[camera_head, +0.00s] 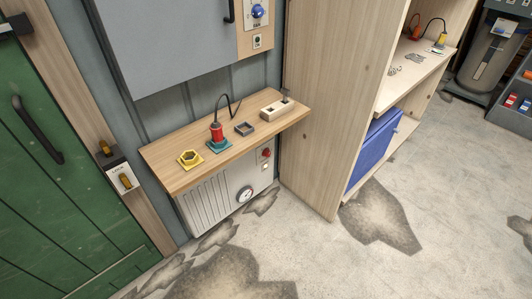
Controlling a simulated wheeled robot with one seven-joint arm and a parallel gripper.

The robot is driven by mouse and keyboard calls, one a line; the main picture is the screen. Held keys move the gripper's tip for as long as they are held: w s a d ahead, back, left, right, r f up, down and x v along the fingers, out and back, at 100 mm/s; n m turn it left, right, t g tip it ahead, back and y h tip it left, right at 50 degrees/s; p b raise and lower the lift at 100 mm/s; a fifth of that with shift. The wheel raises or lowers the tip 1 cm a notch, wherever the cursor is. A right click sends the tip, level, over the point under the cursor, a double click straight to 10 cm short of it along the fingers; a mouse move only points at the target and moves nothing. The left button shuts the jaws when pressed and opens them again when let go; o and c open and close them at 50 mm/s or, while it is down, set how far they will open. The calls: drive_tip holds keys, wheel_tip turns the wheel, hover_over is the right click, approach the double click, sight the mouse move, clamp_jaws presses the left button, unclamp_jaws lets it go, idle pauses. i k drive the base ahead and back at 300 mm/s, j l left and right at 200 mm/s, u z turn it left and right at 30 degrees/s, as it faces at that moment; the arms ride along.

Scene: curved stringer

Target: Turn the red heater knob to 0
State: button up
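A pale ribbed heater (212,201) is mounted on the wall under a wooden shelf. A small red knob (266,153) sits at the upper right of the heater's front, just below the shelf edge. Its pointer and scale marks are too small to read. A round white dial (244,194) with a dark rim is lower on the same front. A small light round part (265,167) is just below the red knob. My gripper is not in view.
The wooden shelf (179,178) overhangs the heater and carries a red cylinder with a black cable, a yellow piece and a wooden block. A tall wooden cabinet side (320,130) stands close to the right. A green door (60,190) is at left. Floor in front is clear.

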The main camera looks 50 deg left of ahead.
sight(266, 152)
drive_tip(key=i+j+u, duration=0.4)
drive_tip(key=i, duration=0.7)
drive_tip(key=i+u, duration=0.35)
drive_tip(key=i, duration=0.7)
